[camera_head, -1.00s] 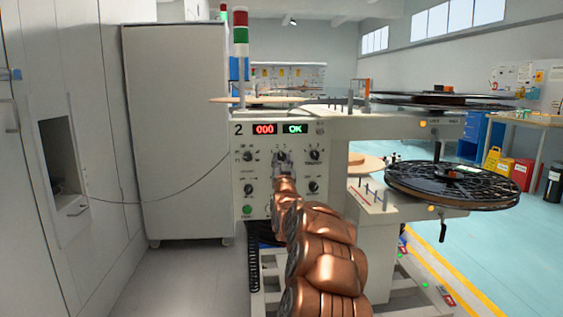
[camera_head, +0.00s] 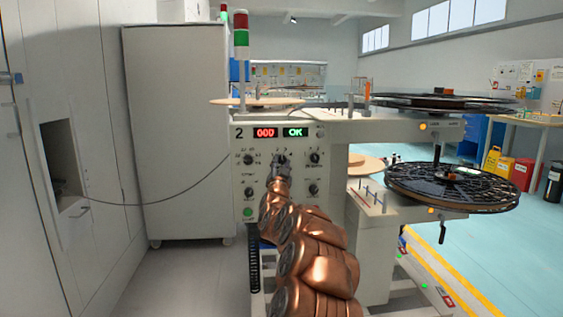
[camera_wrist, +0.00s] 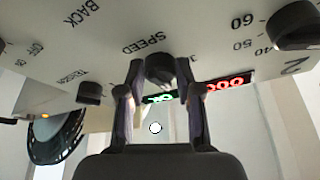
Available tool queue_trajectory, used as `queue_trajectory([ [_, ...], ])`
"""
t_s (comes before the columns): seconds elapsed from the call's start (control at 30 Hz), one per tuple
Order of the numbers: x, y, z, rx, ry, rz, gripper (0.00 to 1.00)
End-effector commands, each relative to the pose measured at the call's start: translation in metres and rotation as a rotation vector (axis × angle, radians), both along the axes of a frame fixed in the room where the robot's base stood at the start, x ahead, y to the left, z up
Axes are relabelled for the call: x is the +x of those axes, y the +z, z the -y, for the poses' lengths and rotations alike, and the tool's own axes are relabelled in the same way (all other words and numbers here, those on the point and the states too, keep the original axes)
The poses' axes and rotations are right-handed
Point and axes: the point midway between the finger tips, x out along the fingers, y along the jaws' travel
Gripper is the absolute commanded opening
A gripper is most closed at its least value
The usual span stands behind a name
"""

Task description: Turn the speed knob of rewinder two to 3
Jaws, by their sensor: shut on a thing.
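Rewinder two (camera_head: 300,132) is the pale panel marked 2, with a red 000 display and a green OK display. Its speed knob (camera_wrist: 160,68), dark and round under the word SPEED, sits between the fingertips of my gripper (camera_wrist: 161,72) in the wrist view, which is turned nearly upside down. My gripper is shut on this knob. In the head view my gripper (camera_head: 281,163) is at the upper middle knob and largely covers it. The pointer and most scale numbers are hidden, so I cannot tell the setting.
Other knobs sit close by: one at the upper left (camera_head: 248,159), one at the upper right (camera_head: 315,157). A green button (camera_head: 247,212) is lower left. Black reels (camera_head: 455,186) stand right. A cable (camera_head: 150,203) runs from the left cabinet toward the panel.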

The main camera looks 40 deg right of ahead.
Motion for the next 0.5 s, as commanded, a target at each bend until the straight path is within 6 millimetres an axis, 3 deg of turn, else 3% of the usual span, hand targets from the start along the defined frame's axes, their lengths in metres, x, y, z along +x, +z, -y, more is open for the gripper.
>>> queue_trajectory([
  [0.5,0.0025,0.004,-0.003,0.281,0.002,0.214,0.0],
])
